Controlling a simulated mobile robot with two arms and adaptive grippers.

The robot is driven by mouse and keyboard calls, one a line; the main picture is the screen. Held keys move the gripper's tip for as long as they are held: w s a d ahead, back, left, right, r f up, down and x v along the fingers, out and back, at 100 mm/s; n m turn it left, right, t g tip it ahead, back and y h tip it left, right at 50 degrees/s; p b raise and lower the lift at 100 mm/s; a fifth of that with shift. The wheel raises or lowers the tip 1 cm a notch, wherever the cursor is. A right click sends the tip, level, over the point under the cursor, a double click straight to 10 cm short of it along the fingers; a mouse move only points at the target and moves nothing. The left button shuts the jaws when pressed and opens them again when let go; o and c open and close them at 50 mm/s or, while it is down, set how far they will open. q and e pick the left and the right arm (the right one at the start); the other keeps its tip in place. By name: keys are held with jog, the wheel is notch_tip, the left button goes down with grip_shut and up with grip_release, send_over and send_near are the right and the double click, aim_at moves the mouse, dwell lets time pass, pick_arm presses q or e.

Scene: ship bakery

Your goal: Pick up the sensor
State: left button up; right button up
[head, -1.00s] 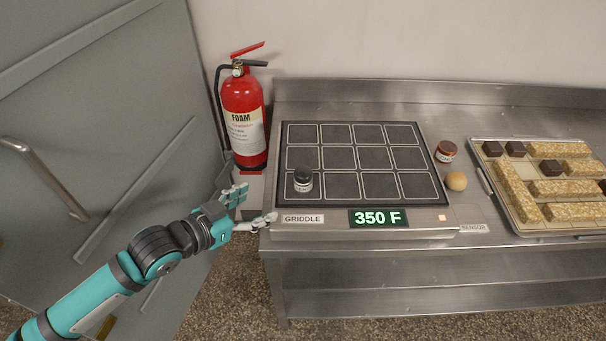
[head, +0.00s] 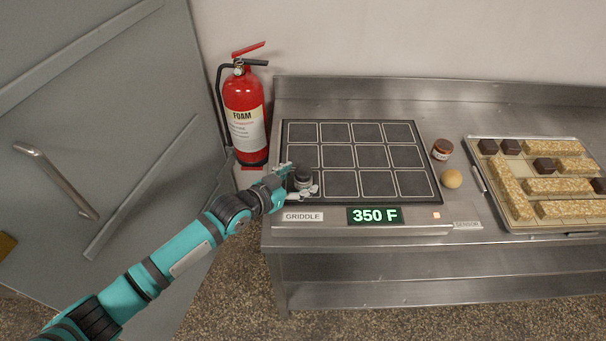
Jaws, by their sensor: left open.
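The sensor seems to be the small dark round canister (head: 303,174) on the front left part of the griddle (head: 430,192). Its lower part is partly hidden by my left gripper (head: 302,190). My left gripper is open, with its fingers at the canister's left and front sides. I cannot tell whether they touch it. A "SENSOR" label (head: 467,225) is on the counter's front edge, right of the griddle. My right gripper is not in view.
The griddle display (head: 375,215) reads 350 F. Right of it are a small brown jar (head: 442,149), a round ball (head: 452,178) and a tray (head: 486,163) of bars and dark cubes. A red foam extinguisher (head: 246,112) stands left, beside a grey door (head: 110,120).

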pick_arm(q)
jog(key=shift+x, duration=1.3)
jog(key=shift+c, duration=0.4)
jog(key=c, duration=1.4)
jog(key=shift+r, duration=0.1)
grip_shut()
jog(key=shift+r, duration=0.1)
